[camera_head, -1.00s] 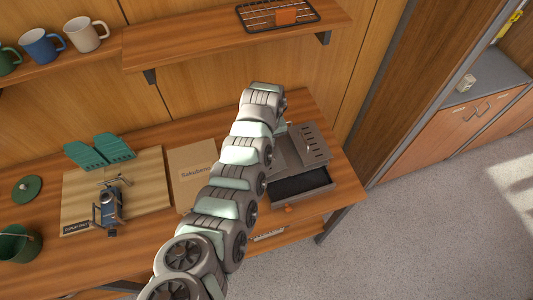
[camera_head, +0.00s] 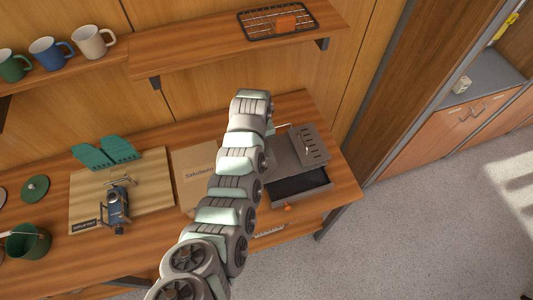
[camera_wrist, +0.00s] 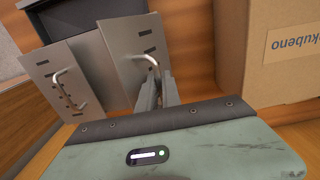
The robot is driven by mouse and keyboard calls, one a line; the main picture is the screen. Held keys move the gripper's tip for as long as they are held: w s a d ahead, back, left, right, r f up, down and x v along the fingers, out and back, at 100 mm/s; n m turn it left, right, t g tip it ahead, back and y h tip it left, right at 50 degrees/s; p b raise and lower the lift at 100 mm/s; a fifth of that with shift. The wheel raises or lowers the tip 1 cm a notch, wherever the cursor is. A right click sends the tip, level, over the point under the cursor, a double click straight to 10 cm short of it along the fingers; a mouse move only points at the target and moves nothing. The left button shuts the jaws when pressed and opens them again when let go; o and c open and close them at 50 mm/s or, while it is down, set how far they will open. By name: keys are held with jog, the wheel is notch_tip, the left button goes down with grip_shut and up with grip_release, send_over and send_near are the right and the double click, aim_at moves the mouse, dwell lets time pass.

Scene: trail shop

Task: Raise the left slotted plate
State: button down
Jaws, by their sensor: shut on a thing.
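A grey metal unit with two slotted plates stands at the right end of the wooden counter. The left slotted plate (camera_wrist: 128,42) shows in the wrist view on the side by the cardboard box; in the head view my arm hides much of it. My gripper (camera_wrist: 156,80) is shut on its bent metal handle (camera_wrist: 147,59). I cannot tell how far the plate is lifted. The right slotted plate (camera_head: 311,146) has its own handle and shows in the wrist view (camera_wrist: 60,75), apart from my gripper. My gripper is hidden behind my arm in the head view.
A dark open tray (camera_head: 300,184) sits in front of the plates. A cardboard box (camera_wrist: 275,55) stands close beside the left plate. A wooden board (camera_head: 150,200) holds a blue stove-like device (camera_head: 117,206). A shelf with a wire rack (camera_head: 270,22) hangs above.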

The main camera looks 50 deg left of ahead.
dwell(0.3)
jog(key=shift+s+a+p, duration=0.4)
jog(key=shift+s+p, duration=0.2)
jog(key=shift+s, duration=0.35)
jog(key=shift+a, duration=0.1)
jog(key=shift+s+a+f, duration=0.15)
jog(key=shift+s+f, duration=0.05)
jog(key=shift+s, duration=0.2)
jog(key=shift+s+a+f, duration=0.15)
jog(key=shift+s, duration=0.25)
jog(key=c, duration=1.7)
grip_release()
jog(key=shift+w+d, duration=0.1)
jog(key=shift+w, duration=0.05)
jog(key=o, duration=0.6)
jog(key=shift+r, duration=0.1)
